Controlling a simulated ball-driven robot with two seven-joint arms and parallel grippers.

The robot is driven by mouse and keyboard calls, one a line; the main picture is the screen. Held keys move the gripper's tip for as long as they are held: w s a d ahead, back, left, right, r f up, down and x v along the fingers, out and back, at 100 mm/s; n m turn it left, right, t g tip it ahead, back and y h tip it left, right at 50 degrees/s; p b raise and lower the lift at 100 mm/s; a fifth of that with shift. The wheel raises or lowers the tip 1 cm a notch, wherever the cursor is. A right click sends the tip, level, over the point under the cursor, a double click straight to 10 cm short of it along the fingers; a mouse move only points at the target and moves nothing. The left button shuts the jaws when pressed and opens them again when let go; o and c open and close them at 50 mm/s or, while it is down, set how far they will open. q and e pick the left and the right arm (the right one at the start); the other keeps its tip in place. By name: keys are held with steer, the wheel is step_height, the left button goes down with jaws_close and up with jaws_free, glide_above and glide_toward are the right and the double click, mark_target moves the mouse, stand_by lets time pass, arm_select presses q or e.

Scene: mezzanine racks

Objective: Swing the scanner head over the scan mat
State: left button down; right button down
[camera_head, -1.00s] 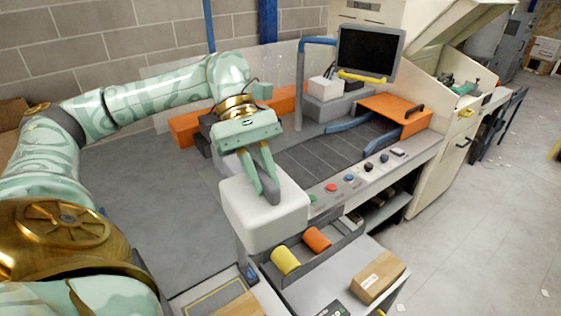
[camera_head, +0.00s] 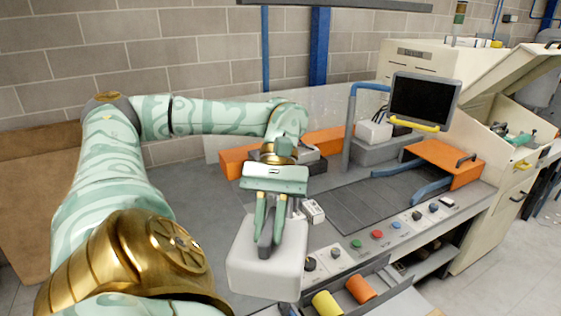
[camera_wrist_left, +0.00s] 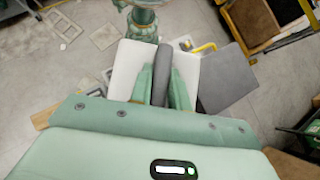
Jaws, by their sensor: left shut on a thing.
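The scanner head (camera_head: 262,268) is a white, rounded box with a dark grey handle on top, at the lower middle of the head view. My left gripper (camera_head: 268,232) is shut on this handle, its two green fingers on either side. In the left wrist view the white scanner head (camera_wrist_left: 130,72) lies under the fingers, and my left gripper (camera_wrist_left: 164,86) clasps the dark bar. The space below the scanner head is hidden. My right gripper is not in view.
A bench with a ribbed dark belt (camera_head: 375,205) and a row of buttons (camera_head: 377,234) lies right of the scanner head. A yellow roller (camera_head: 327,303) and an orange roller (camera_head: 361,289) sit in a tray at front. A monitor (camera_head: 425,98) stands behind.

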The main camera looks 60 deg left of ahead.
arm_select(q)
steer(key=shift+r, duration=0.2)
steer(key=c, duration=1.3)
jaws_free()
steer(key=shift+a+f, duration=0.1)
steer(key=shift+f, duration=0.05)
steer(key=shift+w+a+r, duration=0.15)
steer(key=shift+w+r, duration=0.05)
steer(key=shift+r, duration=0.05)
steer(key=p+v, duration=0.3)
steer(key=v, duration=0.4)
